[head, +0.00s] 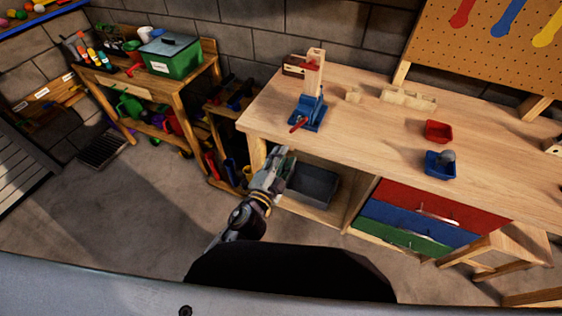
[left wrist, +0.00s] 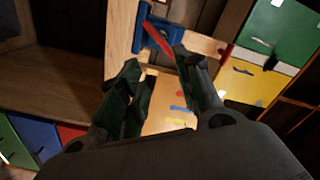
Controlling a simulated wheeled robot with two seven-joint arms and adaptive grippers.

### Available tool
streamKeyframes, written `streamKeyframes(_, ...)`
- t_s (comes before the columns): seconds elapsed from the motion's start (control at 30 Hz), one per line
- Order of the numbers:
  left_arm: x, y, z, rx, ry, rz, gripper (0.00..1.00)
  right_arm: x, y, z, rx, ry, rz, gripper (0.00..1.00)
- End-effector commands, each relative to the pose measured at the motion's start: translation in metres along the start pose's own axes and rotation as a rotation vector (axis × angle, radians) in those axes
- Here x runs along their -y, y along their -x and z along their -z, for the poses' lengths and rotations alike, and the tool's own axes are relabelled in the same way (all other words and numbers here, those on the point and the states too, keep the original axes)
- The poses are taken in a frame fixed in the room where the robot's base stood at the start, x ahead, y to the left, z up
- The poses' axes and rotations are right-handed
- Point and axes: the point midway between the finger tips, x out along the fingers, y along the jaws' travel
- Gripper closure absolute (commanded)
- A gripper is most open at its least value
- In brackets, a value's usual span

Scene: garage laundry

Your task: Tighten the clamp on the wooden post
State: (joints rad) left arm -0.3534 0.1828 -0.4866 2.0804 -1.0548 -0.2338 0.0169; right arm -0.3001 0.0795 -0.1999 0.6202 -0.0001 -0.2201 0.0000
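The wooden post (head: 315,72) stands upright near the left end of the workbench. A blue clamp (head: 308,112) sits around or against its foot, with a red handle (head: 298,125) toward the bench's front edge. My left gripper (head: 281,158) is below and in front of the clamp, near the bench edge, apart from the handle. In the left wrist view the two dark fingers of my left gripper (left wrist: 157,60) are spread with nothing between them. The blue clamp (left wrist: 150,24) and red handle (left wrist: 160,42) show just beyond the fingertips. My right gripper is not seen.
The workbench (head: 375,130) holds wooden pieces (head: 408,98), a red bin (head: 438,131) and a blue bin (head: 440,168). A grey crate (head: 312,184) sits on the shelf under it. A shelf with a green box (head: 170,58) stands at left. A pegboard (head: 490,50) is behind.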

Motion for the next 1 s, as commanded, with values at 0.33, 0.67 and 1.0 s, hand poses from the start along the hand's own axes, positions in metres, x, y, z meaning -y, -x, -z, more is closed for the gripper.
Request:
streamKeyframes(0.33, 0.0, 0.0117, -0.0004, 0.0, -0.001, 0.0, 0.66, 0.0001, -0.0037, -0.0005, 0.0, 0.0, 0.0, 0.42)
streamKeyframes(0.67, 0.0004, 0.0118, 0.0, 0.0, 0.0, 0.001, 0.66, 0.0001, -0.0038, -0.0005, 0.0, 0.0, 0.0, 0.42)
streamKeyframes(1.0, 0.0005, 0.0119, 0.0001, 0.0, 0.0, 0.001, 0.66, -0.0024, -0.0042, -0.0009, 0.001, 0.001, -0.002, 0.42)
